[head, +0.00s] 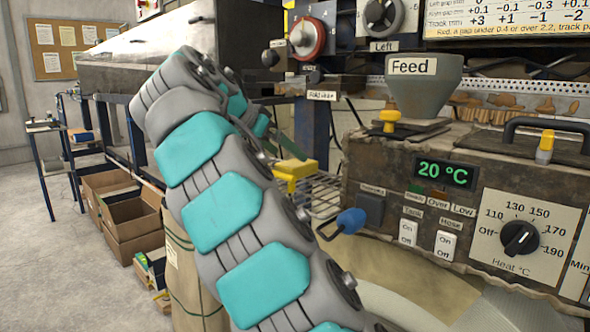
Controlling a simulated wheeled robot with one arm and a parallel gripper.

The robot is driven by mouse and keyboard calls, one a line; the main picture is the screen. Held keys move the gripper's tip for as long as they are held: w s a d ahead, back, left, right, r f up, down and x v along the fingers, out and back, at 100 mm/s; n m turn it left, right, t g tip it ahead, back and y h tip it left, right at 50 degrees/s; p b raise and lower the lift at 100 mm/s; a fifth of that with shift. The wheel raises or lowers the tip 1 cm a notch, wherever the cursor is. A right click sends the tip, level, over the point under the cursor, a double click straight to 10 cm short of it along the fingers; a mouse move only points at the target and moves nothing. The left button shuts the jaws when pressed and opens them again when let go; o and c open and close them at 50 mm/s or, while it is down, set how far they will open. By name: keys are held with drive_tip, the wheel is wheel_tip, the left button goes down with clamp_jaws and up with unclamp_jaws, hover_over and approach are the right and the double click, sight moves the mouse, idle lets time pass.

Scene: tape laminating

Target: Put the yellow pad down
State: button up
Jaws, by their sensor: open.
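A yellow pad (296,170) shows just right of my arm, near a wire rack. It looks flat on top with a yellow part below it. My arm rises from the bottom of the head view, bends at the upper left and folds away behind itself. My gripper is not clearly visible; the arm's far end is hidden behind its nearer links, close to the yellow pad. I cannot tell whether anything touches the pad.
A control box (460,210) with a 20 °C display, switches and a heat dial fills the right. A blue-handled crank (350,221) sticks out in front. Cardboard boxes (133,222) stand on the floor at left.

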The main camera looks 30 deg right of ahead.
sight(296, 162)
drive_tip(key=shift+d+f, duration=0.8)
drive_tip(key=shift+x, duration=1.6)
